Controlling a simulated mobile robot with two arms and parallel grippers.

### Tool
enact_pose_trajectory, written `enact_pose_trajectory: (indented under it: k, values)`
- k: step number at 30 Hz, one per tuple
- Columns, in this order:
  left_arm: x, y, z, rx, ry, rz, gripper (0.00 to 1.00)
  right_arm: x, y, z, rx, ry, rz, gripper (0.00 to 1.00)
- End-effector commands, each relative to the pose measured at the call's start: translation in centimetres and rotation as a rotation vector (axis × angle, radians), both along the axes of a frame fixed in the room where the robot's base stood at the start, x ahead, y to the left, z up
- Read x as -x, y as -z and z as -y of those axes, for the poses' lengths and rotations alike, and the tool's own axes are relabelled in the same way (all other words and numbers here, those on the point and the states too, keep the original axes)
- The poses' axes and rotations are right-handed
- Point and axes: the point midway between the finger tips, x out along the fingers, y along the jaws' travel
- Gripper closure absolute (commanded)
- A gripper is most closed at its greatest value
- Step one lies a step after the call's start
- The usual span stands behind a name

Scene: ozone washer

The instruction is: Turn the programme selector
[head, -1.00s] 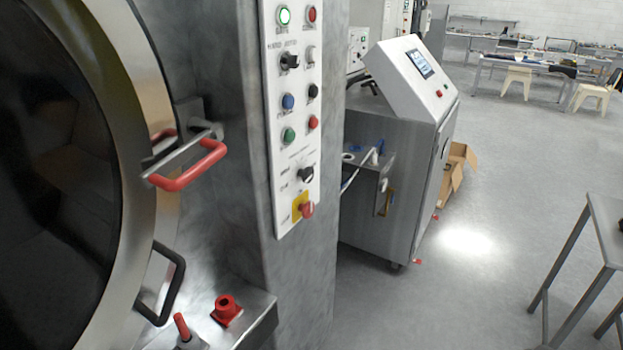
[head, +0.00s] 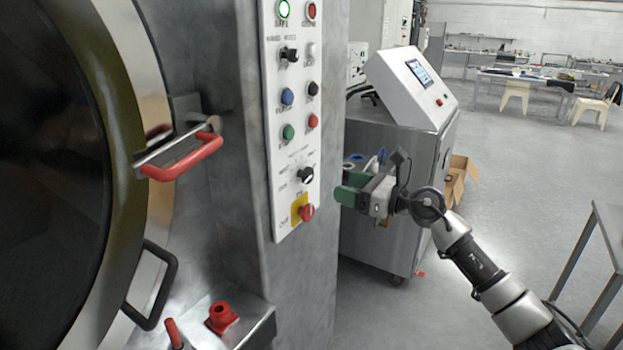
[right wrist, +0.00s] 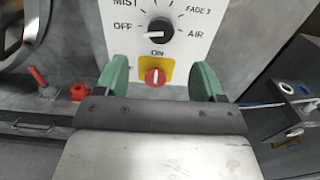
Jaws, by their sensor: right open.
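The control panel (head: 268,120) is a white upright strip on the grey machine. A black rotary selector (head: 306,175) with a white mark sits low on it. In the right wrist view this selector (right wrist: 159,31) has MIST, OFF, FADE 3 and AIR around it, and its white mark lies toward the left, OFF side. A red knob on a yellow plate (head: 297,211) is just below. My right gripper (head: 346,188), with green fingers, is open and empty, right of the panel. In the wrist view its fingers (right wrist: 161,80) stand apart on either side of the red knob, below the selector. My left gripper is not in view.
Another black selector (head: 289,55) and several coloured buttons are higher on the panel. A red door handle (head: 182,160) juts out at left. A grey cabinet with a screen (head: 418,72) stands behind my right gripper.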

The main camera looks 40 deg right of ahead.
Motion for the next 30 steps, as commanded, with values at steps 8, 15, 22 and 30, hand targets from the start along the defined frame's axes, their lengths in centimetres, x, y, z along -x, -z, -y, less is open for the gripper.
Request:
enact_pose_trajectory:
  k: [8, 15, 22, 30]
  values:
    - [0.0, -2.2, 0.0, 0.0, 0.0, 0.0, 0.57, -4.1, -0.5, -1.6, -0.012, 0.001, 0.002, 0.31]
    - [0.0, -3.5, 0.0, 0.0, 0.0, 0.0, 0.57, -7.8, -0.3, -3.1, -0.014, 0.002, -0.001, 0.31]
    - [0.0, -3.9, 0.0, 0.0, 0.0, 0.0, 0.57, -9.3, 0.1, -3.8, -0.011, 0.002, -0.003, 0.31]
    - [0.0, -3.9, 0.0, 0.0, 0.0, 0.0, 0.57, -9.4, 0.1, -3.9, -0.01, 0.001, -0.003, 0.31]
